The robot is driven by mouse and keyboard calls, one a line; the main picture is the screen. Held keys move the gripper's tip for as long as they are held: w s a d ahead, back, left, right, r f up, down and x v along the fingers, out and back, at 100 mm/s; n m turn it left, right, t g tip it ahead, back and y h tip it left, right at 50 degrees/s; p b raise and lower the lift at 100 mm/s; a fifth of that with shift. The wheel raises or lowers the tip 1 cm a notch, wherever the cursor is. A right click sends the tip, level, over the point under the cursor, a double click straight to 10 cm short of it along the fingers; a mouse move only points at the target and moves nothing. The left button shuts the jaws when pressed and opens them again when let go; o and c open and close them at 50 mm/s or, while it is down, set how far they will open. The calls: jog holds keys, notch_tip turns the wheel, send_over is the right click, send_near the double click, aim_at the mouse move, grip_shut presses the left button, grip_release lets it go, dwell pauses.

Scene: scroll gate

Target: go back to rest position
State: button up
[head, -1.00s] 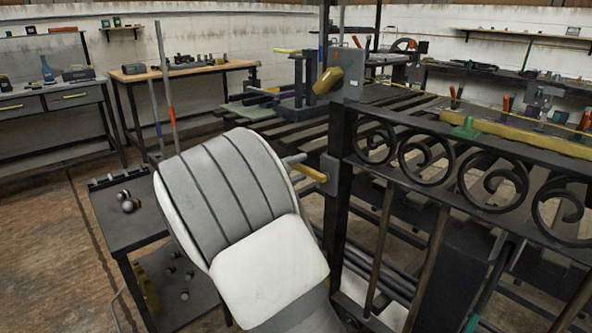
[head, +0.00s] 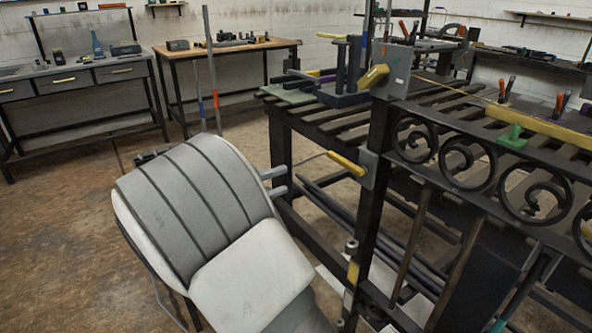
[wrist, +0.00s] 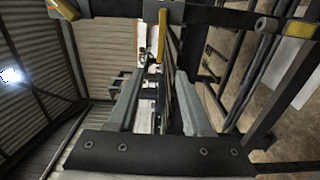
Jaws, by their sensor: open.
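My gripper (head: 277,182) is open and empty in the head view. Its two grey fingertips stick out to the right past my white and grey arm, which hides the rest of it. In the wrist view my gripper (wrist: 158,80) shows its two fingers spread apart with nothing between them. The black scroll gate (head: 436,188) stands to the right. A yellow latch handle (head: 346,163) on its post lies to the right of my fingertips, with a visible gap. A yellow bar (wrist: 162,38) shows beyond the fingers in the wrist view.
A dark slatted workbench (head: 300,112) stands behind the gate. A wood-topped table (head: 228,47) and a grey drawer bench (head: 80,75) stand at the back left. Bare floor (head: 60,215) lies open at the left.

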jog(key=shift+s+a, duration=0.35)
jog(key=shift+a, duration=0.15)
